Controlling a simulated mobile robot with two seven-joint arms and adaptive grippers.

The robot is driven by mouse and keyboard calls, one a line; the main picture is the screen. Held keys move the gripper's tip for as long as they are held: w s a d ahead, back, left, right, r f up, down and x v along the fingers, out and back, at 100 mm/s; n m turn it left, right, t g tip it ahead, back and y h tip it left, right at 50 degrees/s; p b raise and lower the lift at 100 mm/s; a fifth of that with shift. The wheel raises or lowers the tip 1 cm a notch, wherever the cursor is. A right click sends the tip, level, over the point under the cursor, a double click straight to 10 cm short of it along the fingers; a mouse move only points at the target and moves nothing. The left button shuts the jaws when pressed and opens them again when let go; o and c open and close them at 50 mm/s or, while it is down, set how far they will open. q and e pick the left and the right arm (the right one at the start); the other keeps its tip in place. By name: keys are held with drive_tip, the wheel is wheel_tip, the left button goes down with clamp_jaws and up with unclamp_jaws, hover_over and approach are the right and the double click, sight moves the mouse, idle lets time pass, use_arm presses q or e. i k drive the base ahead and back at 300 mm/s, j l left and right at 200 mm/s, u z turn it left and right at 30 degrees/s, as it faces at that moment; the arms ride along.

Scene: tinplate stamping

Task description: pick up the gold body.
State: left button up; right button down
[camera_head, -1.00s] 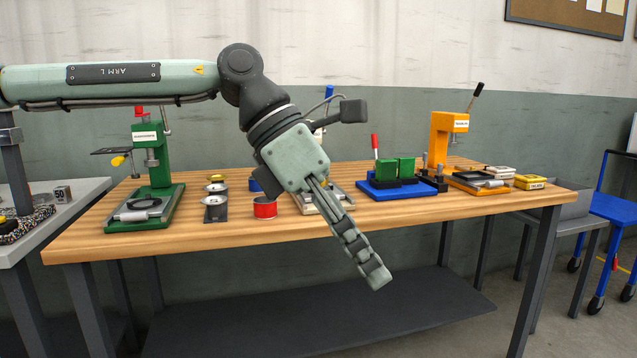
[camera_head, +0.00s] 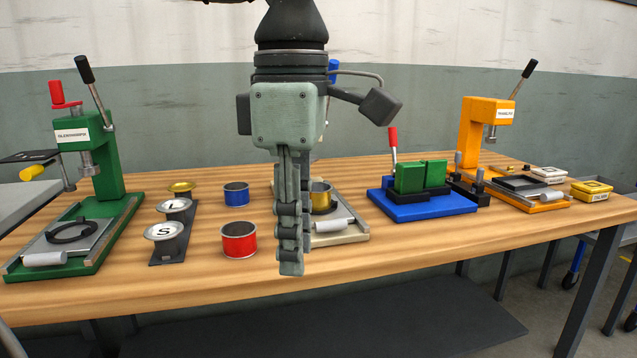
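The gold body (camera_head: 322,195), a short open gold ring-shaped can part, sits on the bed of a pale press (camera_head: 342,238) in the middle of the table. My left gripper (camera_head: 291,262) hangs fingers down in front of this press and hides part of it, overlapping the left edge of the gold body in the picture. Its fingers are seen almost edge-on, one behind the other, so the gap between them does not show. No contact with the gold body can be made out. My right gripper is out of view.
A red can body (camera_head: 239,241) and a blue one (camera_head: 236,194) stand left of my gripper. Farther left are a dark lid holder (camera_head: 168,252) and a green press (camera_head: 118,170). A blue fixture (camera_head: 425,209) and an orange press (camera_head: 482,125) stand right. The table's front strip is clear.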

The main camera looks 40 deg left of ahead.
sight(320, 193)
drive_tip(key=i+j, duration=0.85)
